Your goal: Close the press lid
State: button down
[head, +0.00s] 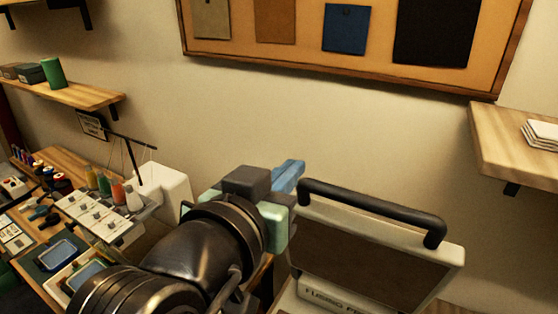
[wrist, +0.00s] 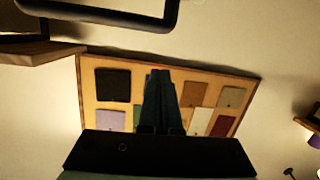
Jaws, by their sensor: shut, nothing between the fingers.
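The press lid (head: 375,255) stands raised in the head view, its dark inner plate facing me. A black bar handle (head: 370,207) runs along its top edge. Below it, the pale press base (head: 335,300) with printed lettering is partly cut off by the frame. My gripper (head: 296,168), with blue fingers, is shut and empty just left of the handle's left end, seemingly apart from it. In the wrist view my shut fingers (wrist: 159,76) point towards the wall board, and the dark handle (wrist: 110,12) crosses the top left.
A pin board (head: 340,75) with fabric swatches hangs on the wall behind. A wooden shelf (head: 520,165) with folded white cloth juts out at right. At left, a workbench (head: 60,160) holds thread spools, trays and a white machine. Wall shows clear above the lid.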

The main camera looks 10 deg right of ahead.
aim_at(306, 183)
jog(key=p+x, duration=0.3)
jog(key=x, duration=0.6)
jog(key=shift+s+d+r, duration=0.1)
jog(key=shift+d+r, duration=0.05)
jog(key=shift+r, duration=0.05)
jog(key=shift+s+a+f+p, duration=0.25)
jog(key=shift+s+f+p, duration=0.15)
jog(key=shift+f, duration=0.1)
jog(key=shift+s+a+f+p, duration=0.25)
jog(key=shift+s+f, duration=0.15)
jog(key=shift+f, duration=0.1)
jog(key=shift+s+a+f, duration=0.15)
jog(key=shift+s+f, duration=0.3)
jog(key=shift+f, duration=0.05)
